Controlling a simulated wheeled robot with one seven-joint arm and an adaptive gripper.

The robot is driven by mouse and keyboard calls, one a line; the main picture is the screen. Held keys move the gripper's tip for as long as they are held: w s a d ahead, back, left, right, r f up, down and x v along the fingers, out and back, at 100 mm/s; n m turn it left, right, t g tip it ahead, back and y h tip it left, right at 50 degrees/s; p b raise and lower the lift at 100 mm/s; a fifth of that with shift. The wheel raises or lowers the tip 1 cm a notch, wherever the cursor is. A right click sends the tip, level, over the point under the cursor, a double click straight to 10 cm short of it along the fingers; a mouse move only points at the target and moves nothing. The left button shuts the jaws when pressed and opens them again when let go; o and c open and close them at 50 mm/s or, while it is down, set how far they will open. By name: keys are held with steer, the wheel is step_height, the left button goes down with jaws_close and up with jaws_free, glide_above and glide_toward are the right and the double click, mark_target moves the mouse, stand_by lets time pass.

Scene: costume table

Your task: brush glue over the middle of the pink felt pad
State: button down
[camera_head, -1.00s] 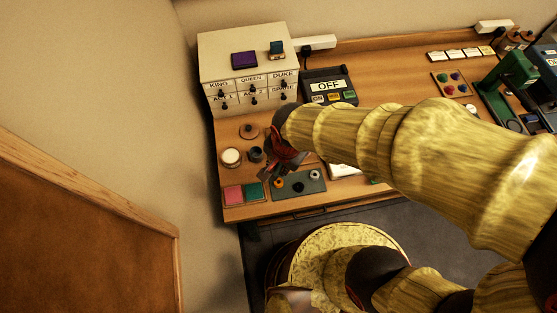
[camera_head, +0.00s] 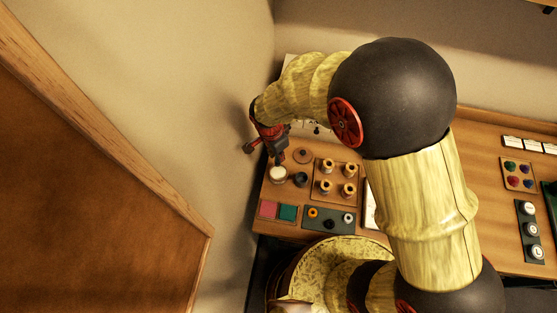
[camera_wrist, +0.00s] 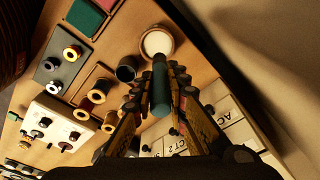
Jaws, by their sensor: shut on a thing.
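The pink felt pad (camera_head: 269,209) lies at the front left of the table, left of a green pad (camera_head: 288,213). Only a sliver of pink shows at the top edge in the wrist view. My gripper (camera_head: 278,158) points down behind the pads, near a round pot with a white top (camera_head: 278,176). In the wrist view my gripper (camera_wrist: 161,108) is shut on a teal cylindrical handle (camera_wrist: 160,85), apparently the brush. Its far end overlaps the near rim of the white-topped pot (camera_wrist: 157,42). I cannot tell whether it dips in, and no bristles show.
A dark open cup (camera_head: 300,179) stands right of the pot, with a brown round lid (camera_head: 302,155) behind. A tray (camera_head: 336,199) of several brass spools and a grey board (camera_head: 320,224) with rings lie to the right. The wall is close on the left; labelled drawers (camera_wrist: 233,135) stand nearby.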

mark_target(278, 163)
steer(key=shift+s+m, duration=0.15)
steer(key=shift+m, duration=0.15)
steer(key=shift+f+b, duration=1.4)
steer(key=shift+f, duration=1.55)
steer(key=shift+d+f+b, duration=0.1)
steer(key=shift+f+b, duration=0.5)
steer(key=shift+b, duration=0.25)
stand_by(0.7)
steer(key=shift+r, duration=0.1)
steer(key=shift+r+p, duration=1.5)
steer(key=shift+r, duration=1.95)
steer(key=shift+s, duration=0.1)
